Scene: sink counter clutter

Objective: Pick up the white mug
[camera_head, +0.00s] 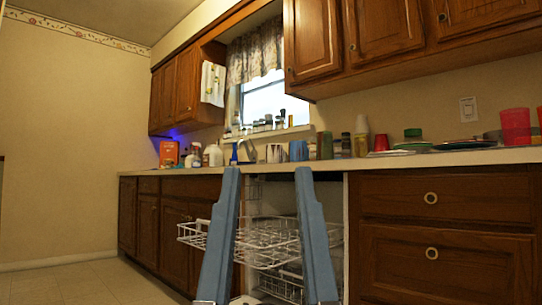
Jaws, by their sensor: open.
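A pale, whitish mug-like vessel (274,153) stands on the counter below the window, among other clutter. It is small in the picture, and I cannot be sure that it is the white mug. Its handle cannot be made out. My gripper (267,172) shows as two long blue-grey fingers, spread wide and empty. Their upper ends show just below the pale vessel in the picture, in front of the counter edge. No contact with anything on the counter shows.
The dishwasher's white wire rack (262,243) is pulled out behind my fingers. Bottles (213,155), a blue cup (298,151) and a green glass (324,146) crowd the counter (430,159). A red cup (515,127) stands at right. Wooden cabinets (380,35) hang above.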

